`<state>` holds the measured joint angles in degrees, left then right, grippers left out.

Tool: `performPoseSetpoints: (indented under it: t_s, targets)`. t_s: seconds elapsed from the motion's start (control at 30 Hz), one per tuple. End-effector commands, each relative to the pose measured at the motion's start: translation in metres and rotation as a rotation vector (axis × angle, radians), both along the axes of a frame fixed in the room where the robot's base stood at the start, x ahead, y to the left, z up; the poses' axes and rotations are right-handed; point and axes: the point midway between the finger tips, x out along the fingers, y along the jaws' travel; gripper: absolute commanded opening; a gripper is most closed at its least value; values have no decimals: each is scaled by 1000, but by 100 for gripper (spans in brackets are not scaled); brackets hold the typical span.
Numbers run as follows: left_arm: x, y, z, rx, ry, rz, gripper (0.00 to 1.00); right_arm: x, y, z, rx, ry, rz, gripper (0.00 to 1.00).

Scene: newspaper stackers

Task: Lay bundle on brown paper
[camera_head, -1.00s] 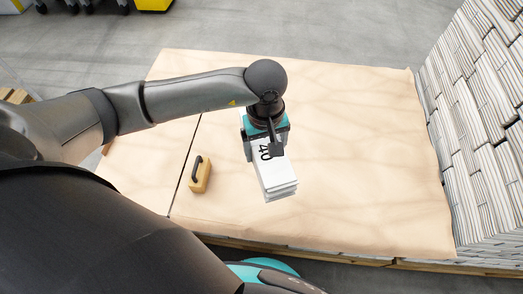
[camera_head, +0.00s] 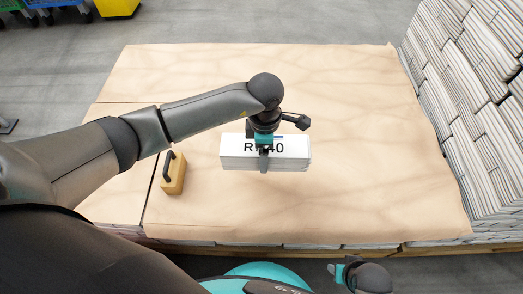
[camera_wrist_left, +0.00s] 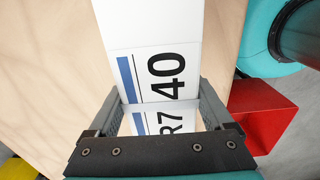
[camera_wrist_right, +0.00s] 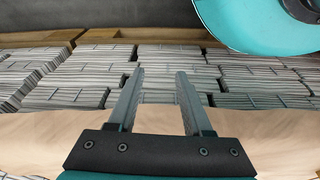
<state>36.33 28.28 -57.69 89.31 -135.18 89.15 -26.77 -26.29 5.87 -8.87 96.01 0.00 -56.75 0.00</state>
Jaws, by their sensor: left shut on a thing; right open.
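The bundle (camera_head: 235,160) is a white block of stacked papers with a printed label partly hidden by my gripper. My left gripper (camera_head: 263,160) is shut across its middle, one finger showing on its front side. In the left wrist view the bundle (camera_wrist_left: 150,25) lies between the two fingers (camera_wrist_left: 160,110), with "R7" and "40" and a blue stripe on top. The bundle is over the brown paper (camera_head: 370,120); I cannot tell whether it touches. My right gripper (camera_head: 345,270) is beyond the paper's near edge. In the right wrist view it is open and empty (camera_wrist_right: 158,85).
A wooden block with a dark handle (camera_head: 173,174) stands on the paper left of the bundle. Tall newspaper stacks (camera_head: 455,120) rise along the right side. More newspaper bundles (camera_wrist_right: 70,75) show below the paper's edge. Paper right of the bundle is clear.

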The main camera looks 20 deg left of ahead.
Motion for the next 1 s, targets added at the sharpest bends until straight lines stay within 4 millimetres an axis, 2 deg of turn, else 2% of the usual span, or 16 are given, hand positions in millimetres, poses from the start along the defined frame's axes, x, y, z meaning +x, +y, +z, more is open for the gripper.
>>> performPoseSetpoints:
  t_s: [0.53, 1.0]
  targets:
    - [2, -1, -1, -2, -5, 7, 0, 2, 0, 1, 0, -3, 0, 50]
    - [2, -1, -28, -1, -3, 7, 0, 25, 4, 40, 10, -68, -3, 50]
